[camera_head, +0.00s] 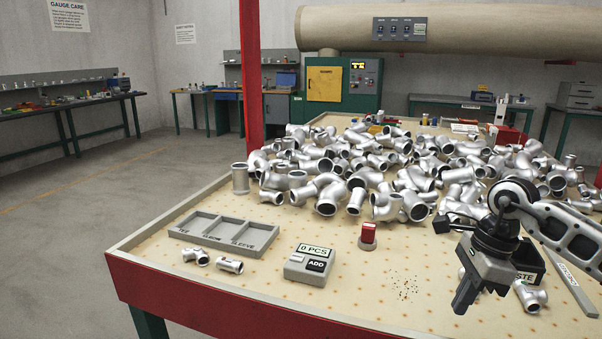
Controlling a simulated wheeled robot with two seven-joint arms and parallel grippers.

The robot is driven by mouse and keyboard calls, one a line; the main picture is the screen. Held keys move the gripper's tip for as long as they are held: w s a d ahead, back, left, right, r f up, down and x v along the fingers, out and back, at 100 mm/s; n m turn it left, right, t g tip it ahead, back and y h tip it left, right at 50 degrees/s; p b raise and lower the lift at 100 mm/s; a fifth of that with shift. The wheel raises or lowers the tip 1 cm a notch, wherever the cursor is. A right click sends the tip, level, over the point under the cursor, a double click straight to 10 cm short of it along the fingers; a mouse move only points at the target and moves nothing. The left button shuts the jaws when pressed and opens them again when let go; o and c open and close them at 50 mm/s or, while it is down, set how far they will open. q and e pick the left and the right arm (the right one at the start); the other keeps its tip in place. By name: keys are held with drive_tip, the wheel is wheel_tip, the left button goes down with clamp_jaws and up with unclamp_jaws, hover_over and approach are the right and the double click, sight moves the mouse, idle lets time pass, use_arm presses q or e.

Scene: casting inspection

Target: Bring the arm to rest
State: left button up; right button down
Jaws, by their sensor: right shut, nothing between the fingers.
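My right gripper (466,298) is at the lower right, over the front right part of the table (225,290). Its fingers point down and are shut with nothing between them. My right arm (560,226) comes in from the right edge. The gripper partly hides a dark bin (527,262) whose label ends in "STE". My left gripper is not in view.
A big heap of silver pipe fittings (330,192) covers the table's back half. A grey three-slot tray (224,247), two small fittings (230,265), a counter box (309,264) and a red-topped block (368,234) stand in front. Dark specks (406,288) lie left of the gripper.

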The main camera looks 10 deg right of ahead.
drive_tip(key=s+a+r+m+t+y+p, duration=0.1)
drive_tip(key=a+m+t+y, duration=0.55)
drive_tip(key=a+m, duration=0.55)
drive_tip(key=s+a+r+m+t+y+p, duration=0.1)
drive_tip(key=a+m+t+y, duration=0.55)
drive_tip(key=a, duration=0.95)
drive_tip(key=s+d+f+m+g+h+p, duration=0.1)
drive_tip(key=s+f+m+h, duration=0.4)
drive_tip(key=m, duration=0.9)
drive_tip(key=s+d+f+m+g+h, duration=0.1)
drive_tip(key=s+f+m+h, duration=0.4)
drive_tip(key=f+m, duration=0.7)
drive_tip(key=d+m+h, duration=0.1)
drive_tip(key=m+h, duration=0.1)
drive_tip(key=shift+s+d+m+g+p, duration=0.25)
drive_tip(key=shift+s+m+g+p, duration=0.05)
drive_tip(key=shift+m+g+p, duration=0.1)
